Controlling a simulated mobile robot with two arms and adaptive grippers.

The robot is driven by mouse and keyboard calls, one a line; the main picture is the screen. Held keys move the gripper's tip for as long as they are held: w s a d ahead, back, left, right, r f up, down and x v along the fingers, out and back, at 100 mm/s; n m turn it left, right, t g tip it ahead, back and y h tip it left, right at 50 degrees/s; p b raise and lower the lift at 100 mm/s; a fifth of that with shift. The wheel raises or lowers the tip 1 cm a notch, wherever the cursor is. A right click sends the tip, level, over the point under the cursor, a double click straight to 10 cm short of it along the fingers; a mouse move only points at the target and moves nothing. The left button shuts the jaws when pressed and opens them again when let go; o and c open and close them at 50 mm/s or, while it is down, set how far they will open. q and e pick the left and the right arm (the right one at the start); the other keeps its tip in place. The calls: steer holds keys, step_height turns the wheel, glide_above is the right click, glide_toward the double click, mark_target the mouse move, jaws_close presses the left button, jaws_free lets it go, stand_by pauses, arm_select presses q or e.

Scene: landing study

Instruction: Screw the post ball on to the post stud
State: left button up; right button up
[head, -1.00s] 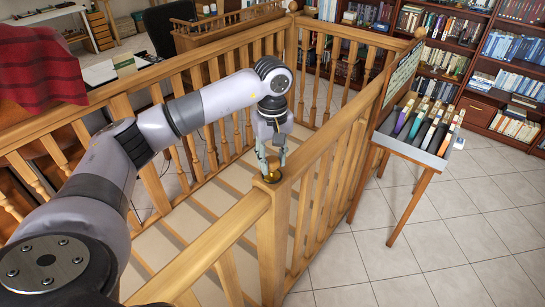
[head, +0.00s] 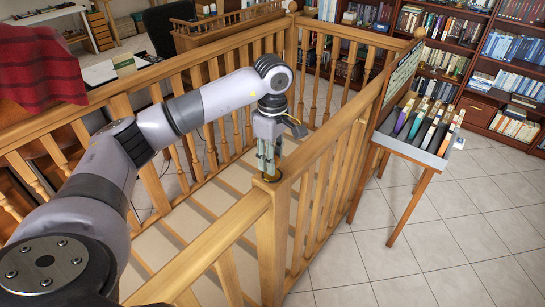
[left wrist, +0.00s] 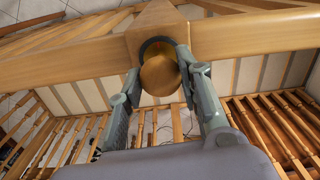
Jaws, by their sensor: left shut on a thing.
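The post ball (left wrist: 159,76) is a round wooden ball. In the left wrist view it sits between the fingertips of my left gripper (left wrist: 160,68), in front of a dark ring (left wrist: 148,49) on the post's top. In the head view my left gripper (head: 268,168) points down at the top of the post (head: 272,225), shut on the ball. There the fingers mostly hide the ball. The stud is hidden, so I cannot tell how far the ball is seated on it. My right gripper is not in view.
Wooden handrails (head: 215,238) and balusters meet at the post and surround the stairwell close to my left arm. A slanted stand with books (head: 425,125) is at the right. Bookshelves (head: 515,60) line the back. The tiled floor (head: 450,230) at the right is clear.

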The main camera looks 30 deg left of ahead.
arm_select(q)
steer(key=shift+f+b, duration=0.95)
steer(key=shift+f, duration=0.3)
stand_by(0.5)
steer(key=shift+f+m+b, duration=0.2)
steer(key=shift+m+b, duration=0.35)
steer(key=shift+m, duration=0.25)
steer(key=m+b, duration=0.1)
steer(key=m, duration=0.2)
steer(key=shift+m, duration=0.4)
steer(key=m+b, duration=0.1)
steer(key=m, duration=0.2)
steer(key=shift+s, duration=0.1)
steer(key=shift+r+m, duration=0.1)
steer(key=shift+m, duration=0.8)
